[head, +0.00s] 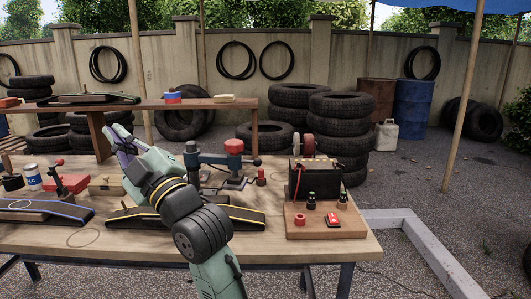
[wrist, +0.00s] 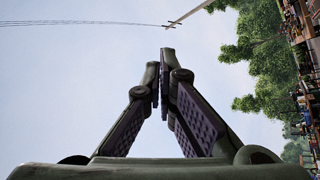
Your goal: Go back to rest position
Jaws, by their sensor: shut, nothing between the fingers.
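My gripper (wrist: 162,62) shows in the wrist view with its two fingers meeting at the tips against the sky. It is shut and empty. In the head view my gripper (head: 116,136) is raised above the left part of the wooden workbench (head: 350,250), partly hidden behind my own wrist and arm. It points up and away to the left, apart from the bench objects.
A black battery (head: 316,180) stands on a wooden board at the bench's right. A raised shelf (head: 180,104) runs behind. Stacked tyres (head: 340,130) stand beyond.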

